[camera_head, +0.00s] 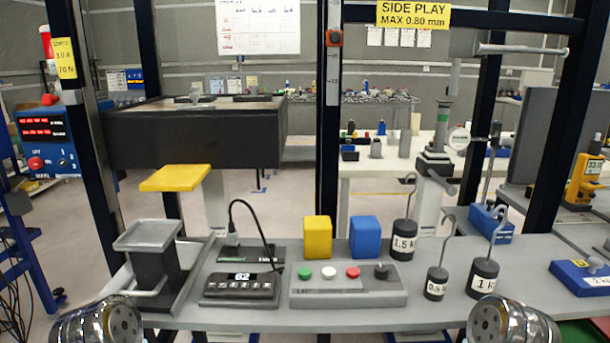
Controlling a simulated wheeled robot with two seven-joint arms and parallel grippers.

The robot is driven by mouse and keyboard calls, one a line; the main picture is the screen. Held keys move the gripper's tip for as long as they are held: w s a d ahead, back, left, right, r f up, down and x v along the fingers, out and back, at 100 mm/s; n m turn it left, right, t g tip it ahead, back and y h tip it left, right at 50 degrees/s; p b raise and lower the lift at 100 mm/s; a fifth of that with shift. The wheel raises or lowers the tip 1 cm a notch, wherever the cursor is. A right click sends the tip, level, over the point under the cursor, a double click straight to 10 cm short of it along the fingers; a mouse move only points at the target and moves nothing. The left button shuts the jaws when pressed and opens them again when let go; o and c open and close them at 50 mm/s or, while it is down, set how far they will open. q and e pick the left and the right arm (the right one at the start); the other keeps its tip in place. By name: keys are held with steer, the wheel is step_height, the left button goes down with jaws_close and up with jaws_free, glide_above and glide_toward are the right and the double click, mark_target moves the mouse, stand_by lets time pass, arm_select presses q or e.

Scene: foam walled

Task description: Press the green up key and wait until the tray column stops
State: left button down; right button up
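A grey control box (350,292) lies on the grey bench. It has a green key (304,272) at the left, then a white key (328,271), a red key (352,271) and a black knob (383,271). Left of it, a small grey tray (148,234) stands on a dark column (160,271). Nothing touches the green key. A single frame cannot show whether the column moves. Chrome parts of my left and right arms show at the bottom corners, well away from the keys. No gripper fingers are visible.
A black display unit (240,287) reading "62" is beside the control box. Behind are a yellow block (317,237) and a blue block (364,236). Hooked weights (403,240) stand to the right. A black box (194,136) and yellow plate (176,178) are above the tray.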

jaws_close()
stand_by(1.7)
